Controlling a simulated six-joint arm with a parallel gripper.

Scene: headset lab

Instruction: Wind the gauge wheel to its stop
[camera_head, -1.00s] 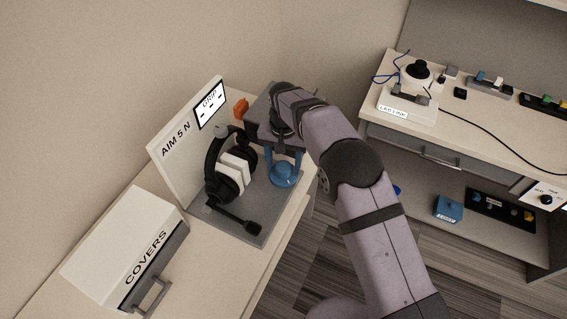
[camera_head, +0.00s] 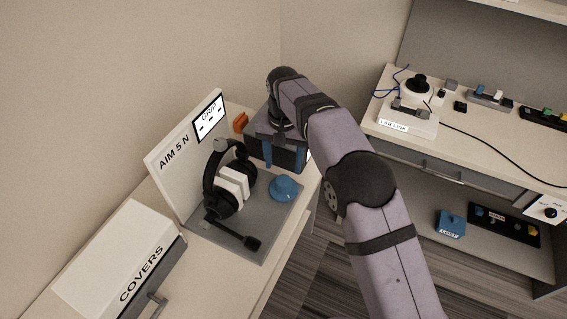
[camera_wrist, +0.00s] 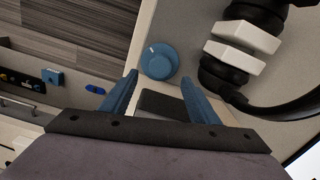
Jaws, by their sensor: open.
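The gauge wheel is a round blue knob (camera_head: 286,189) on the right side of the grey headset stand's base (camera_head: 232,236). In the wrist view the knob (camera_wrist: 159,62) shows a short white mark near its upper left rim. My gripper (camera_head: 284,158) is behind the knob, and its two blue fingers are apart with nothing between them. In the wrist view my gripper (camera_wrist: 159,78) has the knob just beyond its fingertips, apart from them. A black headset with white pads (camera_head: 230,184) sits on the stand. A display (camera_head: 210,115) reads "GRIP" with dashes, beside "AIM 5 N".
A white box marked COVERS (camera_head: 120,262) stands at the front left. An orange block (camera_head: 241,122) is at the back of the table. A microphone boom (camera_head: 235,234) crosses the base in front. Another bench (camera_head: 480,135) with small devices stands at the right.

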